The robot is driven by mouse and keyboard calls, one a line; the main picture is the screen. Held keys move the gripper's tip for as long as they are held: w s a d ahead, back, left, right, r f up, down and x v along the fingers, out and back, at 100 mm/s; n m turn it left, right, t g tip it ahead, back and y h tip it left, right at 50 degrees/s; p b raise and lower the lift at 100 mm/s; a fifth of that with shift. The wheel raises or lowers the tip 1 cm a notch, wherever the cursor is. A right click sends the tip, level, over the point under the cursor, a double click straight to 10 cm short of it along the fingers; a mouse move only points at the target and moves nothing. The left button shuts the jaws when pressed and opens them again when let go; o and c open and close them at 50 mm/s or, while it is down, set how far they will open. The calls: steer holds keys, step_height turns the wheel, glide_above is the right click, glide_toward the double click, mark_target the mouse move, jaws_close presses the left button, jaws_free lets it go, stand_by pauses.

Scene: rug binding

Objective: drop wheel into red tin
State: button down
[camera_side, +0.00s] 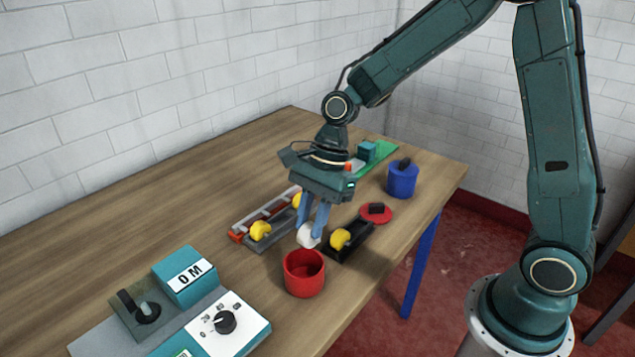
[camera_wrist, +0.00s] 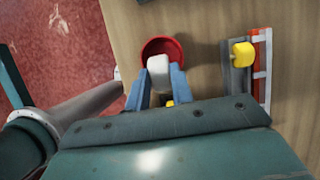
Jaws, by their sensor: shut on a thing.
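My gripper (camera_side: 313,222) is shut on a small white wheel (camera_side: 309,236), seen between the blue fingers in the side view. In the wrist view the white wheel (camera_wrist: 158,71) sits between the fingertips (camera_wrist: 158,82) and overlaps the near part of the red tin's opening. The red tin (camera_side: 304,279) stands upright and open on the table, just in front of the wheel in the side view. Its rim also shows in the wrist view (camera_wrist: 163,40). The wheel is held above the table; its exact height over the rim is hard to tell.
A black holder with a yellow wheel (camera_side: 341,239) stands right of the tin. A grey-and-red rack with yellow wheels (camera_side: 260,230) lies behind. A red lid (camera_side: 376,213) and blue tin (camera_side: 402,180) are farther right. A control box with dial (camera_side: 226,322) stands front left.

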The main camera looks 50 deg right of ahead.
steer(key=c, duration=1.1)
jaws_free()
steer(key=shift+c, duration=0.2)
steer(key=v, duration=1.3)
steer(key=shift+d+r, duration=0.2)
steer(key=shift+r, duration=0.1)
steer(key=s+d+r+n+t+h, duration=0.1)
steer(key=s+d+n+t+h, duration=0.1)
steer(key=s+n, duration=0.7)
steer(key=s+d+r+n+t+h, duration=0.1)
steer(key=s+d+n+t+h, duration=0.1)
steer(key=s+n, duration=0.7)
steer(key=shift+s+d+t, duration=0.35)
steer(key=shift+d+t, duration=0.05)
steer(key=shift+t, duration=0.4)
